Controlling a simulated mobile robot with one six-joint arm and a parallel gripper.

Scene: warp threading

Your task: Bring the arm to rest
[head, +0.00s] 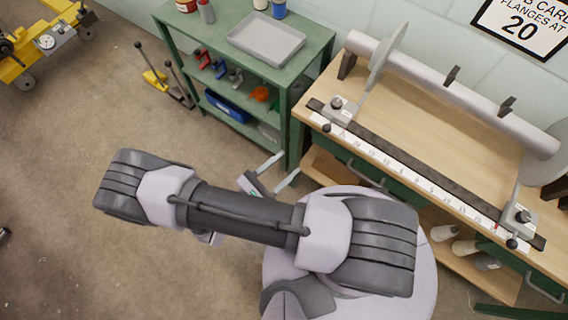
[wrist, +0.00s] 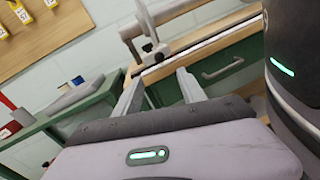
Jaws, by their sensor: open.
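My gripper (head: 279,172) shows in the head view just beyond my arm, near the front of the green shelf unit and the left end of the wooden bench. Its two fingers are spread apart with nothing between them. In the wrist view my gripper (wrist: 158,86) is also open and empty, with its fingers pointing toward the bench's drawer front. My arm is folded over my base in the lower middle of the head view. The gripper appears clear of the furniture, though the exact gap is hard to tell.
The wooden bench (head: 400,112) carries a long roller (head: 425,75), a ruler strip (head: 400,177) and two end clamps. The green shelf unit (head: 310,40) holds a grey tray (head: 266,39). A yellow machine (head: 42,42) stands at the far left. The floor (head: 90,130) at left is mostly clear.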

